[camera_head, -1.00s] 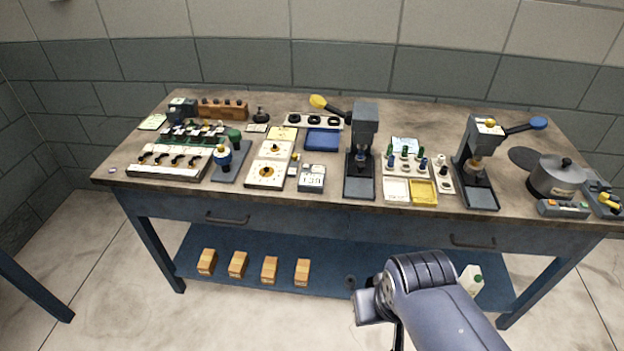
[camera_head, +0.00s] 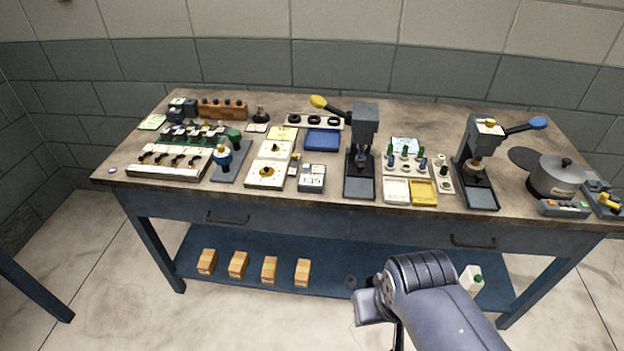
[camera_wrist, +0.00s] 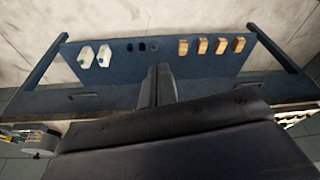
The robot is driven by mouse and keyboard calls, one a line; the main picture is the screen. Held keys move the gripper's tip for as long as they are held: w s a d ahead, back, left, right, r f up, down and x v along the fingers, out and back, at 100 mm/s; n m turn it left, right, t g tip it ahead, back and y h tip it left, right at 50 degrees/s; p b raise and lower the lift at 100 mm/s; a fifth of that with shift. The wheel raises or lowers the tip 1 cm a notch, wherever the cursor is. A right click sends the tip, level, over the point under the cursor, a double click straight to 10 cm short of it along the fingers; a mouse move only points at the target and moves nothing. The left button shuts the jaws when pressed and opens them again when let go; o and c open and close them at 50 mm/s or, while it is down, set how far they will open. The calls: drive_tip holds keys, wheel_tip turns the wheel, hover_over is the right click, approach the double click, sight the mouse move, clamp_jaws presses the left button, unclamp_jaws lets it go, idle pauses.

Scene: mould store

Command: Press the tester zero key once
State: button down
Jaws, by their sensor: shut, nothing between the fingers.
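A small grey tester (camera_head: 312,178) with a pale display stands near the bench's front edge, left of the middle press. It is too small in the head view for me to tell which part is its zero key. Two cream dial panels (camera_head: 265,173) with yellow and dark knobs sit just left of it. My gripper (camera_wrist: 161,72) is shut and empty in the wrist view, in front of the bench and low, facing the lower shelf. My arm (camera_head: 440,305) shows in the head view below the bench's front edge, well apart from the tester.
The middle press (camera_head: 359,188) with a yellow-ended lever stands right of the tester. Another press (camera_head: 481,195) and a round pot (camera_head: 556,178) are farther right. A blue tray (camera_head: 322,139) lies behind the tester. Several wooden blocks (camera_head: 269,270) stand on the lower shelf (camera_head: 215,291).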

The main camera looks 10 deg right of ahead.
drive_tip(key=w+a+r+m+t+y+p, duration=0.1)
drive_tip(key=w+a+r+m+y, duration=0.1)
drive_tip(key=w+m, duration=0.45)
drive_tip(key=w+a+r+m+y+p, duration=0.1)
drive_tip(key=w+a+r+m+y, duration=0.15)
drive_tip(key=w, duration=0.65)
drive_tip(key=w+d+f+m+t, duration=0.1)
drive_tip(key=w+d+m+t, duration=0.1)
drive_tip(key=w+m, duration=0.4)
drive_tip(key=w+d+f+m+t+p, duration=0.1)
drive_tip(key=w+d+f+m, duration=0.1)
drive_tip(key=w+m, duration=0.4)
drive_tip(key=w, duration=0.4)
drive_tip(key=shift+w+d+f+t, duration=0.2)
drive_tip(key=shift+d+t, duration=0.1)
drive_tip(key=shift+t, duration=0.1)
